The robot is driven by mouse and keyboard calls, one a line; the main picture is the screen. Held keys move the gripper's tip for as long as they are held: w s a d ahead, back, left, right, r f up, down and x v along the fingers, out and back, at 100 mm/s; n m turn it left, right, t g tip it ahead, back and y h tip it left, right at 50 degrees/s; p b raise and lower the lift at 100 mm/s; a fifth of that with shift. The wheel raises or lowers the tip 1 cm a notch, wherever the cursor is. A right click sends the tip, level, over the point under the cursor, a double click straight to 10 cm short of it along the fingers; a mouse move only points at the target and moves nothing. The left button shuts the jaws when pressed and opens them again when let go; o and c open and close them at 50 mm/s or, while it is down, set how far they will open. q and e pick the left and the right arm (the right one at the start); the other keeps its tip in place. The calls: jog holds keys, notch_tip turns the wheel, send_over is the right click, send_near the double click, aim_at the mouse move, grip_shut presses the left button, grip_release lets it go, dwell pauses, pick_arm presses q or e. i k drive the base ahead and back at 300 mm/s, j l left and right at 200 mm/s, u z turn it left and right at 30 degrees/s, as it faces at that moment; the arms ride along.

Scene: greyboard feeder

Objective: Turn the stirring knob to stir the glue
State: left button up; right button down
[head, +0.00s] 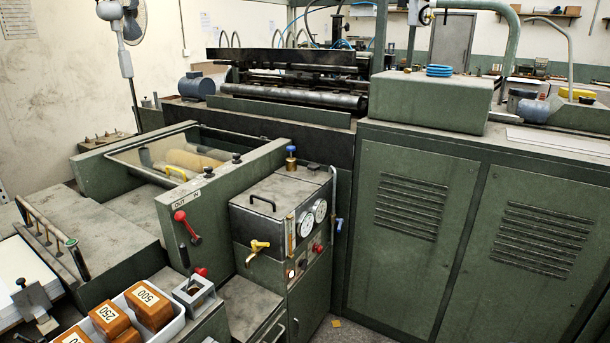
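A green box unit (262,221) with a dark top stands in the middle of the head view. A brass fitting with a blue knob (291,151) stands upright on its top. A black handle (261,200) lies across the top near the left. A yellow tap (257,248) sticks out of its front, beside two round gauges (313,216). A red knob (317,248) sits below the gauges. I cannot tell for sure which knob is the stirring knob, and no glue is visible. Neither of my grippers is in view.
A red-knobbed lever (188,224) stands left of the unit, under an "OUT IN" label. A white tray (172,329) with orange numbered blocks (148,304) is at the lower left. Green cabinets (405,225) stand to the right.

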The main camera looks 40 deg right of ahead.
aim_at(313, 166)
jog(key=l, duration=2)
jog(key=i+u, duration=0.05)
jog(key=i, duration=0.05)
